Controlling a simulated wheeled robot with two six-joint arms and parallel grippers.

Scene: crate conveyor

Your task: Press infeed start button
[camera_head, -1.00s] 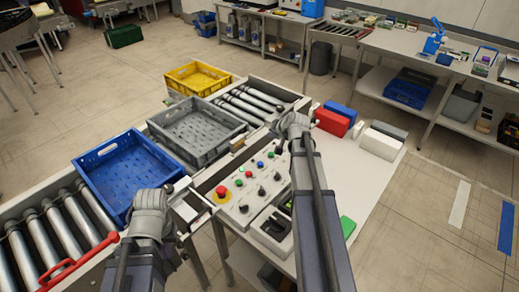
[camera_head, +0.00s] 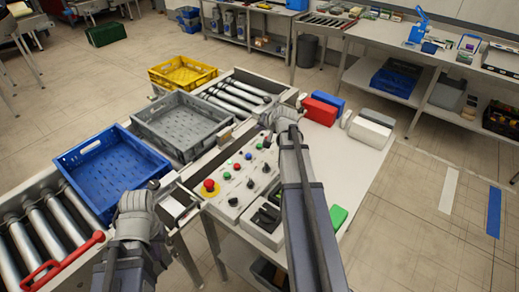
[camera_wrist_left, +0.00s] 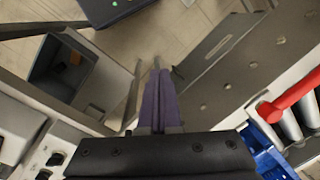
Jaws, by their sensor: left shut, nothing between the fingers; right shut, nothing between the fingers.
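The control panel (camera_head: 222,208) is a pale box beside the conveyor in the head view. It carries a red mushroom button (camera_head: 209,186) on a yellow base, small green, red and blue buttons, and several black knobs. I cannot read any labels, so I cannot tell which button is infeed start. My left gripper (camera_head: 153,185) is shut and empty, left of the panel near the blue crate. Its closed fingers show in the left wrist view (camera_wrist_left: 157,100). My right gripper (camera_head: 272,118) is shut above the panel's far end; its wrist partly hides that end and its fingertips are unclear.
A red handle (camera_head: 50,270) lies at the front left. Red, blue and white boxes stand on the white table (camera_head: 345,165) right of the panel.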

